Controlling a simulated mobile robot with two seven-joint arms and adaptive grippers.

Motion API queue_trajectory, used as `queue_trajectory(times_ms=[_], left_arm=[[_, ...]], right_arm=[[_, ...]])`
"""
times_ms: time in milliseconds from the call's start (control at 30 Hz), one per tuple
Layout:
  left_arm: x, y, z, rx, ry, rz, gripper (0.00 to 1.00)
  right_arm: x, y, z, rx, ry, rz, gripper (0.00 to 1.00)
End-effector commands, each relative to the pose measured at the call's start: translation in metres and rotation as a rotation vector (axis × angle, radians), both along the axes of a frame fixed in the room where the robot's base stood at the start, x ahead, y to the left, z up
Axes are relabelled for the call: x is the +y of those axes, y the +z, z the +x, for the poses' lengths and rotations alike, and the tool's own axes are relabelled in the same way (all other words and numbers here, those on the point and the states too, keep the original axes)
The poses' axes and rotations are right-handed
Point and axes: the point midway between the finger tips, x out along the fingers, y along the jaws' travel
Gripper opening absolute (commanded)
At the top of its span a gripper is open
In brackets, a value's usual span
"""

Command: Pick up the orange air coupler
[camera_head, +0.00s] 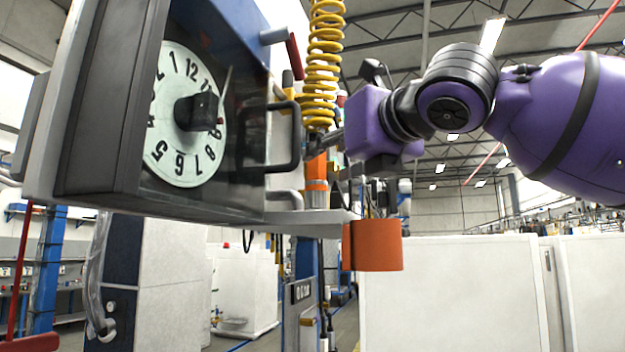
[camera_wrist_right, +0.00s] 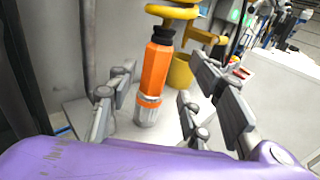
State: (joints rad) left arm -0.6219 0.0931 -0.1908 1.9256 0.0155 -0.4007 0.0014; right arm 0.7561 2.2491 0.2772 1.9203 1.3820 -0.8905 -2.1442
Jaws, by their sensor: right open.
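The orange air coupler (camera_head: 316,170) stands upright on a small grey shelf beside the dial box, below a yellow coiled hose. In the right wrist view the coupler (camera_wrist_right: 157,68) shows its black top and silver lower collar. My right gripper (camera_head: 337,138) is beside the coupler in the head view, its fingers partly hidden. In the right wrist view the open right gripper (camera_wrist_right: 163,82) has one finger on each side of the coupler, with visible gaps. Nothing is held. My left gripper is not in view.
The dial box (camera_head: 100,120) with a black handle (camera_head: 285,135) stands close left of the coupler. The yellow coiled hose (camera_head: 322,60) hangs above. An orange-brown cylinder (camera_head: 378,246) is at the shelf's (camera_head: 310,220) right end. White panels (camera_head: 450,290) stand lower right.

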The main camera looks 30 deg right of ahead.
Motion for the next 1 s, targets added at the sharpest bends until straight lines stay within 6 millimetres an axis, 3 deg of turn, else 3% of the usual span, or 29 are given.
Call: queue_trajectory(times_ms=[100, 233, 567, 900, 1000], left_arm=[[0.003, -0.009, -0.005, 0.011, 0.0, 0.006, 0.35], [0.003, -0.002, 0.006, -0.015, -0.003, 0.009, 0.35], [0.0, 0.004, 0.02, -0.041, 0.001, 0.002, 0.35], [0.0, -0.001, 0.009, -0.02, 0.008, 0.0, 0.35], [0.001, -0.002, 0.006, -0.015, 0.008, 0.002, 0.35]], right_arm=[[0.002, -0.011, 0.024, 0.011, -0.004, -0.001, 0.46], [0.001, -0.008, 0.039, 0.007, -0.003, 0.001, 0.46], [0.002, -0.004, 0.042, -0.001, 0.0, 0.001, 0.45], [0.001, -0.004, 0.042, 0.0, 0.0, 0.001, 0.0], [0.002, -0.003, 0.042, -0.002, 0.0, 0.001, 0.0]])
